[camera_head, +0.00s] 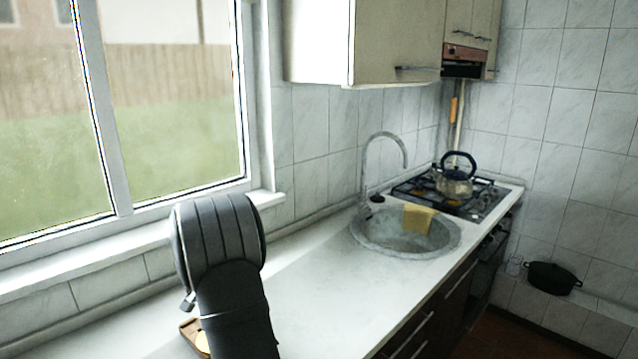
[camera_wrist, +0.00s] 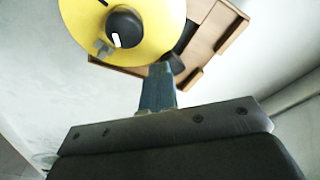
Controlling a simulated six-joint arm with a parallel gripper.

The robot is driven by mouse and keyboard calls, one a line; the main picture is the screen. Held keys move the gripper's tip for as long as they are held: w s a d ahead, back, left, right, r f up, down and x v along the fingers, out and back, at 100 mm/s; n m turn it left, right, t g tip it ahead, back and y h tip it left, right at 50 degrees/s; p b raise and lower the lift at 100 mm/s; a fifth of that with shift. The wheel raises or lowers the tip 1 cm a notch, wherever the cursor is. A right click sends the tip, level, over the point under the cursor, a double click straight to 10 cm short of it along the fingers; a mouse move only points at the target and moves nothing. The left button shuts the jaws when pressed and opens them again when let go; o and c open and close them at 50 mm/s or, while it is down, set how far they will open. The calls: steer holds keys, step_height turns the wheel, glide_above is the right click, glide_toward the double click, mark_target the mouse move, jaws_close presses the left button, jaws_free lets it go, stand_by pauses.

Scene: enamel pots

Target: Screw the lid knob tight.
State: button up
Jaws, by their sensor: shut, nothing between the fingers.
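A yellow lid (camera_wrist: 160,45) with a black knob (camera_wrist: 127,24) shows at the top of the wrist view. The knob bears a white mark, and a small grey piece (camera_wrist: 103,48) shows by the lid's edge. My gripper (camera_wrist: 160,72) is shut and empty, its fingertips just below the lid in the picture and apart from the knob. I cannot tell whether the fingertips touch the lid.
A brown wooden tray (camera_wrist: 216,40) lies under the lid; its corner (camera_head: 187,328) shows left of my arm. The white counter (camera_head: 330,285) to the right is clear up to the sink (camera_head: 375,245), with a yellow cloth (camera_head: 420,218). A kettle (camera_head: 454,186) stands on the stove.

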steer(key=shift+f, duration=0.25)
steer(key=shift+o, duration=0.6)
steer(key=shift+r, duration=0.2)
steer(key=o, duration=1.4)
steer(key=shift+r, duration=0.9)
step_height(320, 180, up, 4)
steer(key=shift+w+r, duration=0.1)
steer(key=shift+r, duration=0.45)
step_height(320, 180, up, 17)
steer(key=s, duration=0.2)
steer(key=shift+r, duration=0.15)
steer(key=shift+s, duration=0.1)
